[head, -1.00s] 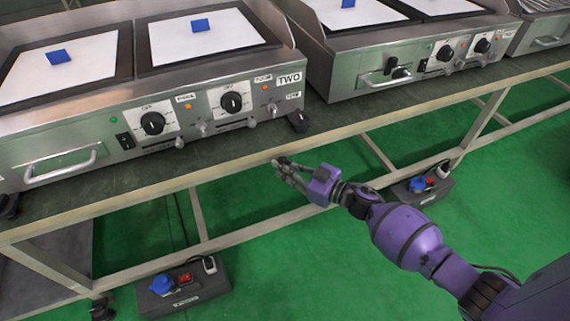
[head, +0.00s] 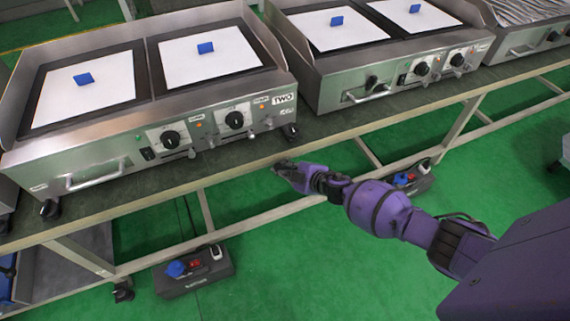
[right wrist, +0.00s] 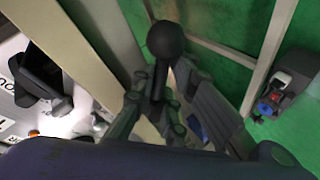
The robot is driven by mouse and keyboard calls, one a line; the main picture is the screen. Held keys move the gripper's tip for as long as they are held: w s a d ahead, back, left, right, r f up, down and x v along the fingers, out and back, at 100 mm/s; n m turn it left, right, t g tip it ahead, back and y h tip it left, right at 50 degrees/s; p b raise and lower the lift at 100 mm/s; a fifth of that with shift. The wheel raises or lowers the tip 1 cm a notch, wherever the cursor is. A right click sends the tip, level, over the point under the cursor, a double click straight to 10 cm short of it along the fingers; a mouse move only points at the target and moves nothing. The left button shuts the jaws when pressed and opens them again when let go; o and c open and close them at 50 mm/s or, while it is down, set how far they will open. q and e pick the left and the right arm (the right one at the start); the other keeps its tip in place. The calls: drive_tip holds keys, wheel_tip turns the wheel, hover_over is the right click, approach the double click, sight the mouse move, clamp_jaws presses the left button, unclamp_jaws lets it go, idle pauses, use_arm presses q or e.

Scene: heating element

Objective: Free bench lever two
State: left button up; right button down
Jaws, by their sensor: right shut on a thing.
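The griddle labelled TWO (head: 283,100) stands on the dark-topped bench (head: 160,180). My right gripper (head: 284,168) is at the bench's front edge, just below and in front of the right end of that griddle. In the right wrist view, a lever with a black ball knob (right wrist: 165,40) has its thin stem between the fingers of my right gripper (right wrist: 156,105), which is shut on it. The knob sticks out past the fingers. In the head view the lever is hidden by the gripper, and its mount cannot be made out. My left gripper is not in view.
Another griddle (head: 345,98) stands to the right on the bench. Below, the bench has a metal frame rail (head: 250,212). Power boxes (head: 195,270) lie on the green floor (head: 310,260). The floor in front of the bench is mostly clear.

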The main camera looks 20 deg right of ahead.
drive_tip(key=shift+s+f+n+h+p, duration=0.15)
drive_tip(key=shift+s+n+h+p, duration=0.15)
drive_tip(key=shift+p, duration=0.1)
drive_tip(key=shift+f, duration=0.15)
drive_tip(key=c, duration=1.9)
unclamp_jaws()
drive_tip(key=shift+o, duration=0.4)
drive_tip(key=shift+w+r, duration=0.1)
drive_tip(key=shift+r, duration=0.1)
drive_tip(key=shift+d, duration=0.1)
drive_tip(key=shift+s+d+r, duration=0.25)
drive_tip(key=shift+s+r, duration=0.1)
drive_tip(key=shift+s, duration=0.05)
drive_tip(key=v, duration=1.1)
drive_tip(key=shift+a, duration=0.15)
